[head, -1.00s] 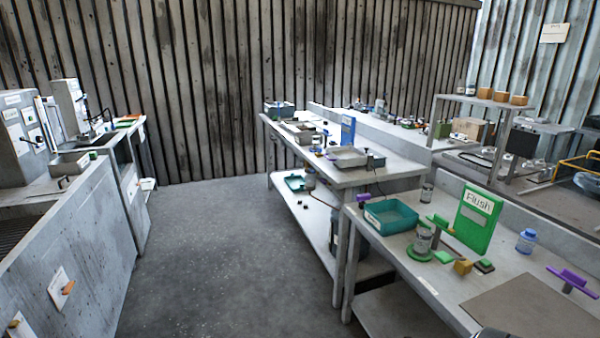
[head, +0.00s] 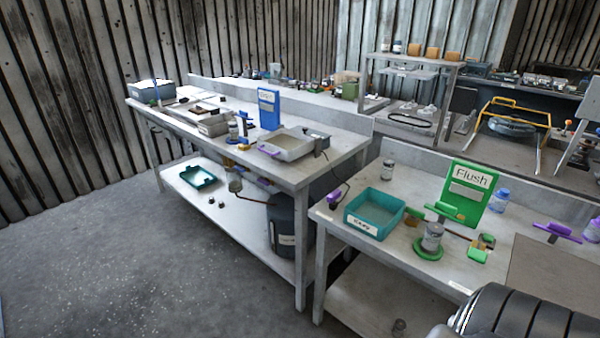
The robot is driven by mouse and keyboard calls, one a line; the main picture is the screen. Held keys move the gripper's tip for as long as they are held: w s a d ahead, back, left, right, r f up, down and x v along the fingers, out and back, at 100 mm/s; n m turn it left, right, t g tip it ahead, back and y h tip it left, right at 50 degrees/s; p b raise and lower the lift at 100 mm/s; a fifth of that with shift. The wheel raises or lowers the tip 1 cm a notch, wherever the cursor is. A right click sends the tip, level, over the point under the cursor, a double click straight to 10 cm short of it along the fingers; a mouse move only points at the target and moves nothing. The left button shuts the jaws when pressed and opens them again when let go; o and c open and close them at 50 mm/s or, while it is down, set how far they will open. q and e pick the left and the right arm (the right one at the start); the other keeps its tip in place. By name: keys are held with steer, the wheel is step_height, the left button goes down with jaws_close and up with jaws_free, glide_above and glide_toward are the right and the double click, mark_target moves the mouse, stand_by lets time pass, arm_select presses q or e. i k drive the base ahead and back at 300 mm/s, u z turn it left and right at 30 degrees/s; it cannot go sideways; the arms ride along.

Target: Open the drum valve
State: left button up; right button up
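A dark blue-grey drum (head: 284,232) with a small white label stands on the lower shelf of the middle bench, near its right end. The bench top and a front leg hide part of it. No valve on the drum can be made out at this size. Neither of my grippers is in view.
The middle bench (head: 345,163) carries grey trays and a blue sign (head: 269,108). A teal tray (head: 198,177) lies on its lower shelf (head: 225,214). The right bench holds a teal bin (head: 373,226) and a green Flush sign (head: 464,205). The floor (head: 130,265) at left is clear.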

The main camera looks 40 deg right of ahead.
mark_target(265, 181)
steer(key=z, duration=1.15)
steer(key=i, duration=1)
steer(key=z, duration=0.95)
